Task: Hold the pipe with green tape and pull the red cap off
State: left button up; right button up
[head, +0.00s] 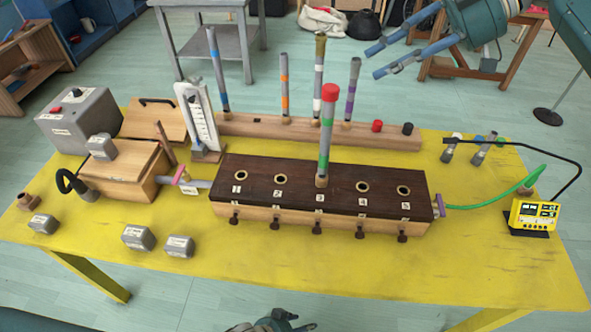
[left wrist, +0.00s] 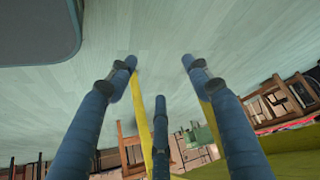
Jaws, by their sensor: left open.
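The pipe with green tape (head: 325,137) stands upright in the middle hole, marked 3, of a dark-topped wooden box (head: 265,201). The red cap (head: 330,92) sits on its top end. My right gripper (head: 369,62) is up at the top right of the head view, its blue fingers apart and empty, well away from the pipe. My left gripper (left wrist: 159,61) shows in the left wrist view with its blue fingers spread and nothing between them. Floor lies behind its tips, and neither pipe nor cap shows in that view.
A wooden rack (head: 255,130) behind the box holds several taped pipes, a loose-looking red cap (head: 377,126) and a black one. A yellow meter (head: 533,215) with a green hose stands at right. Grey blocks (head: 139,238) sit front left. The table's front right is clear.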

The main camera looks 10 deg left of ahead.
pick_arm(q)
jog(key=s+d+r+m+g+h, duration=0.2)
jog(key=s+d+r+m, duration=0.2)
jog(key=s+d, duration=0.2)
jog(key=w+d+r+t+h, duration=0.1)
jog(key=w+d+r+h, duration=0.15)
jog(key=r, duration=0.95)
jog(key=w+d+r+t+h, duration=0.15)
jog(key=d+r+h, duration=0.25)
jog(key=r, duration=0.8)
jog(key=w+r+t, duration=0.1)
jog(key=w+r, duration=0.1)
jog(key=w+r+n, duration=0.1)
jog(key=w+r, duration=0.1)
jog(key=w+a+r+t, duration=0.1)
jog(key=w+r, duration=0.1)
jog(key=shift+r+n+t, duration=0.25)
jog(key=shift+n+t, duration=0.05)
jog(key=shift+t, duration=0.05)
jog(key=w+a+r+n+t, duration=0.2)
jog(key=w+a+r+t, duration=0.15)
jog(key=w+r, duration=0.3)
jog(key=n+t+y, duration=0.3)
jog(key=t+y, duration=0.1)
send_near(324, 148)
jog(key=shift+g+h, duration=0.25)
jog(key=x, duration=1.1)
jog(key=shift+a, duration=0.15)
